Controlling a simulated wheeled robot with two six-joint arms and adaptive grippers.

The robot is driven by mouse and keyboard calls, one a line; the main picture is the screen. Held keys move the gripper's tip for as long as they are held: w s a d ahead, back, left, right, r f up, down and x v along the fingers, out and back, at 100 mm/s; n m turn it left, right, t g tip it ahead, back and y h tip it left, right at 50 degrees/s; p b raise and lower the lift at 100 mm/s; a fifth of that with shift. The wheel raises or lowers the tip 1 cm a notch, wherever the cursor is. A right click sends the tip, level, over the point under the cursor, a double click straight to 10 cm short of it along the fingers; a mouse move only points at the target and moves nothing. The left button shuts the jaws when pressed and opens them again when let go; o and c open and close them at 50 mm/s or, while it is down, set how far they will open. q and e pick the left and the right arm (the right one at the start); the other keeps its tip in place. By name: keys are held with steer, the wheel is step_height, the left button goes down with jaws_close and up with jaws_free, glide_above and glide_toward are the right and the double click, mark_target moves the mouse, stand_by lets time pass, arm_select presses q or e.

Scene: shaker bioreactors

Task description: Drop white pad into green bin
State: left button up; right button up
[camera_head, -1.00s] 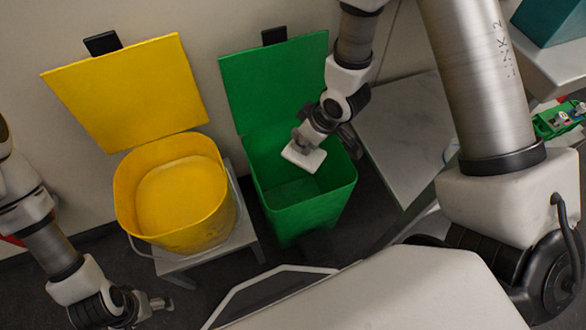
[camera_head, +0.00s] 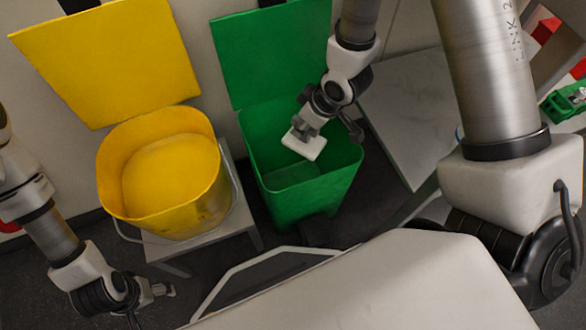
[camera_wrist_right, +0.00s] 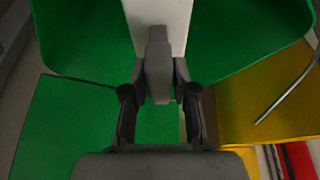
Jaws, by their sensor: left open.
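The white pad (camera_head: 304,146) is held by my right gripper (camera_head: 308,130) over the open mouth of the green bin (camera_head: 313,204). In the right wrist view the white pad (camera_wrist_right: 160,22) is at the top, beyond the closed fingers of my right gripper (camera_wrist_right: 159,75), with green bin walls (camera_wrist_right: 85,40) on both sides. The pad is above the bin's floor and apart from it, as seen in the head view. My left gripper (camera_head: 160,290) is open and empty at the lower left, in front of the yellow bin.
A yellow bin (camera_head: 185,215) with a raised lid stands on a small stand left of the green bin. The green bin's lid (camera_head: 272,55) is raised against the wall. A grey-white table (camera_head: 410,115) is to the right.

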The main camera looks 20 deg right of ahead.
steer(key=shift+o, duration=0.5)
steer(key=v, duration=1.2)
